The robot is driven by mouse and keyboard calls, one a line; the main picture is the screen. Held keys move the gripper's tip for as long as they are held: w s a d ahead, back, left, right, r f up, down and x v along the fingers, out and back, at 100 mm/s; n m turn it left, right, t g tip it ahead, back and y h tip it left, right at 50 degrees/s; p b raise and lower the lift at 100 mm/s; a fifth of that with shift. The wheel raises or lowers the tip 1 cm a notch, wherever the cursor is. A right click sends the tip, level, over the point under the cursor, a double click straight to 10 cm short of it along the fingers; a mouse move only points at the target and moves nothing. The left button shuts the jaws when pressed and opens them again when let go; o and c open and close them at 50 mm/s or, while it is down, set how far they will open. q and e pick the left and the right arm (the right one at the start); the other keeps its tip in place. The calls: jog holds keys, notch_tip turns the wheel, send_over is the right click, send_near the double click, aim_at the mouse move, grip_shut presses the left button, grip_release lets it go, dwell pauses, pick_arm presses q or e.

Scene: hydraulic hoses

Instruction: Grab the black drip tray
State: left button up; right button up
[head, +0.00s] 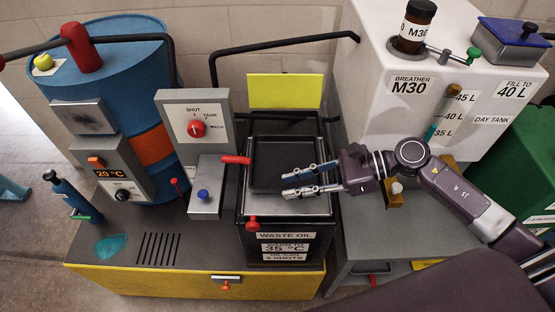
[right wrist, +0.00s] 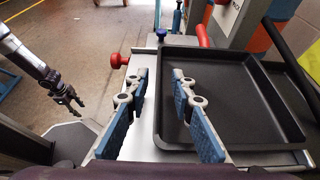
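The black drip tray (head: 272,158) is a shallow square pan on top of the waste oil unit (head: 285,245). It also shows in the right wrist view (right wrist: 245,110). My right gripper (head: 287,186) reaches in from the right, over the tray's front edge. It is open and empty. In the right wrist view its blue-padded fingers (right wrist: 158,78) appear on either side of the tray's near rim, one over the pan, one over the grey top. I cannot tell whether they touch. My left gripper (right wrist: 68,97) hangs small and dark at the left of the right wrist view, away from the tray.
Red handles (head: 235,160) and (head: 252,224) stick out beside the tray. A yellow panel (head: 285,91) and black rails stand behind it. A grey box with a blue knob (head: 204,194) is at left. The white M30 tank (head: 400,80) stands at right.

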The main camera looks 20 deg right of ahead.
jog(key=shift+x, duration=1.5)
jog(key=shift+c, duration=0.5)
jog(key=shift+r, duration=0.1)
grip_shut()
